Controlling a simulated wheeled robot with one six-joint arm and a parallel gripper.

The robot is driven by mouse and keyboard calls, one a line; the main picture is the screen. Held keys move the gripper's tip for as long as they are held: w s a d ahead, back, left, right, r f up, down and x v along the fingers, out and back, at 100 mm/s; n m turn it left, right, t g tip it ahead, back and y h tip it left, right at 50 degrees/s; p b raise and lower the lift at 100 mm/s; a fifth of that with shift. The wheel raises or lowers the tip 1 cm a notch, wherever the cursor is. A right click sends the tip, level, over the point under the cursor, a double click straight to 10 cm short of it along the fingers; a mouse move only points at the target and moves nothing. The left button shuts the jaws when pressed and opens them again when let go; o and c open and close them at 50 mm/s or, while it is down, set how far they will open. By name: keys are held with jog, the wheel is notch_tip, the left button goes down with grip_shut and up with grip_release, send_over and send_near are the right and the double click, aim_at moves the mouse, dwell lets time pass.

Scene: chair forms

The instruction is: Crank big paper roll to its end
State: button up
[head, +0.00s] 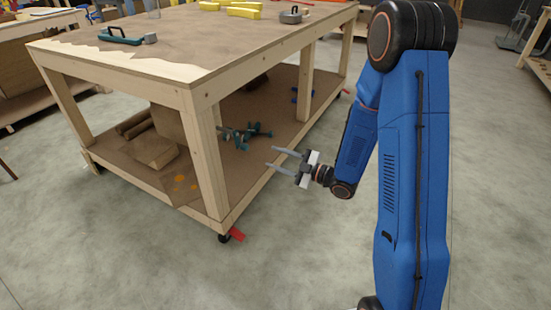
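I cannot make out a big paper roll or a crank in the head view. A brown sheet-like covering (185,50) with a ragged pale edge lies on the wooden workbench (120,69). My gripper (271,158) is at the end of my blue arm, in front of the bench's long right side. Its two fingers are apart with nothing between them, and they point left toward the lower shelf.
The lower shelf (272,105) holds brown blocks (150,150) and teal clamps (245,132). A teal tool (120,37), yellow pieces (240,8) and a round metal item (291,15) lie on top. Red-pedalled casters (233,235) are under the bench. Concrete floor (290,255) is clear in front.

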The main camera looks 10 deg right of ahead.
aim_at(240, 145)
jog(key=w+a+m, duration=0.3)
jog(key=a, duration=0.1)
jog(key=w+a+m, duration=0.3)
jog(key=w+a, duration=0.1)
jog(key=a, duration=0.1)
jog(key=w+a+m, duration=0.3)
jog(key=w+a, duration=0.1)
jog(key=a, duration=0.1)
jog(key=shift+m, duration=0.4)
dwell(0.5)
grip_shut()
